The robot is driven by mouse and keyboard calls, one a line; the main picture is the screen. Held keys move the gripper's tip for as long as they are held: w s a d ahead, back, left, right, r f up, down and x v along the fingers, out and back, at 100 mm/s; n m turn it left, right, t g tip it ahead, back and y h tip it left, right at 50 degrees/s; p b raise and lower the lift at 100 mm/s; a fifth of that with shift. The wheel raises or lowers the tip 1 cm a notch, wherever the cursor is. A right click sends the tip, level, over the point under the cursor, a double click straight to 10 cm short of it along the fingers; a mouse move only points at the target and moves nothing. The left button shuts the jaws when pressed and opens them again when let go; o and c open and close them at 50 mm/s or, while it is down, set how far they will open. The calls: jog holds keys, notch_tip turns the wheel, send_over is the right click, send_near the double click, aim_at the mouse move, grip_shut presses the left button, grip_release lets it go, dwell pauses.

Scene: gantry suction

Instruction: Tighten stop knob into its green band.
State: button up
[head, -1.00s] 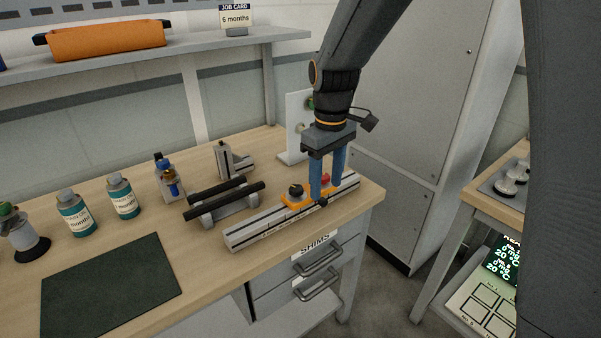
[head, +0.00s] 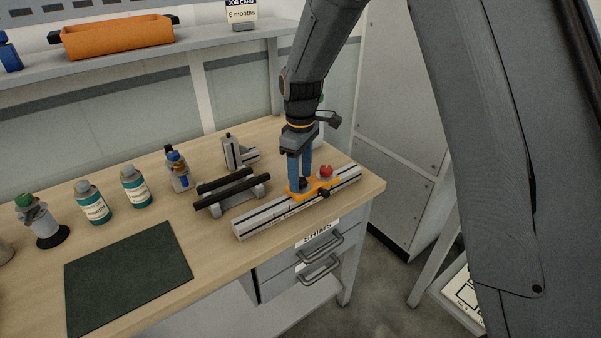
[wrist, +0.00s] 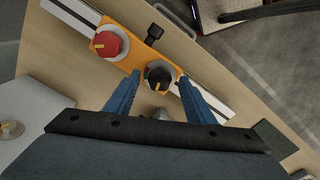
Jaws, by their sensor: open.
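An orange stop block (head: 313,188) sits on a slotted metal rail (head: 262,223) near the bench's front right. It carries a red round knob (head: 326,171) and a black round knob (wrist: 160,75), each with a yellow pointer mark in the wrist view. A small black side knob (head: 324,194) sticks out of its front; it also shows in the wrist view (wrist: 153,35). Contact is unclear.
A black-barred stand (head: 232,190) and a metal bracket (head: 236,153) stand behind the rail. Bottles (head: 136,187) and a dark green mat (head: 128,275) occupy the bench's left. Drawers (head: 316,258) lie below the rail. The bench's front middle is clear.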

jog(key=shift+f, duration=0.1)
jog(key=c, duration=1.1)
jog(key=shift+o, duration=0.2)
jog(key=shift+m, duration=3)
jog(key=o, duration=1.1)
jog(key=shift+c, duration=0.2)
